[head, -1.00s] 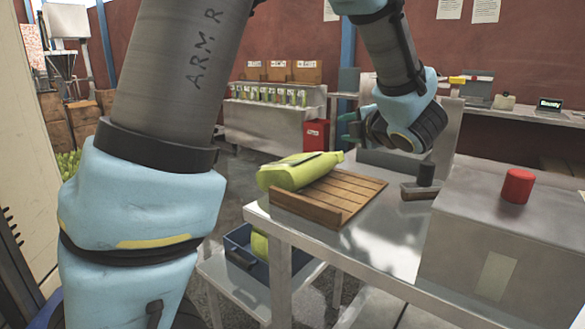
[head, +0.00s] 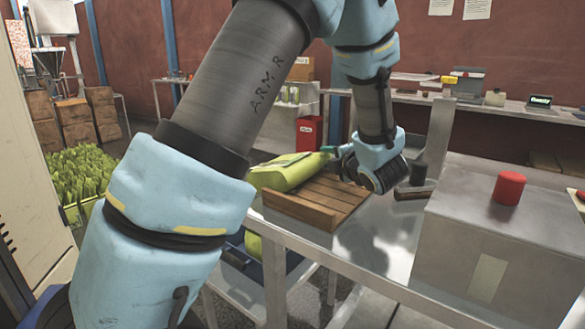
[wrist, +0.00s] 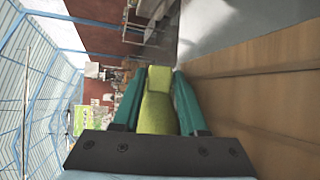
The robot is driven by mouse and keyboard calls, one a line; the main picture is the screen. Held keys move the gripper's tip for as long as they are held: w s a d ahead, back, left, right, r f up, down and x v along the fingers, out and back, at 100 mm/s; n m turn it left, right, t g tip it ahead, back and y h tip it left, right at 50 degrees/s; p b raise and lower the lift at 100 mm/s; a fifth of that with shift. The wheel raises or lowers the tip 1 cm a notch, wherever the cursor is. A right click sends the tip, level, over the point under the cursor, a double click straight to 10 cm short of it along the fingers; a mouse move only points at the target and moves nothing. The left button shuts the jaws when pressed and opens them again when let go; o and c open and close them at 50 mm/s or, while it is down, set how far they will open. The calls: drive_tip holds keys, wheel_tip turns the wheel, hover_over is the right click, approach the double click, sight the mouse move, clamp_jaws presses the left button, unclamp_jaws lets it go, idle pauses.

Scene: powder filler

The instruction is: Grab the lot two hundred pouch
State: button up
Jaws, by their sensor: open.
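A yellow-green pouch (head: 287,173) lies on the slatted wooden rack (head: 318,204) on the metal table. My gripper (head: 330,151) is at the pouch's narrow right end, low over the rack. In the wrist view, the pouch (wrist: 157,112) runs between the two teal fingers (wrist: 157,82), which stand open on either side of it. Whether a finger touches it, I cannot tell. Another yellow-green pouch (head: 253,246) is partly visible in the blue tray (head: 238,258) below, largely hidden by the table and my arm. I can read no lot number on either pouch.
A dark-headed tool (head: 412,188) lies right of the rack. A grey box (head: 490,245) with a red cylinder (head: 508,188) on top fills the table's right side. A crate of green pouches (head: 80,175) stands at left. A metal post (head: 440,130) rises behind the table.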

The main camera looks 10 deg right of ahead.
drive_tip(key=shift+x, duration=1.3)
clamp_jaws()
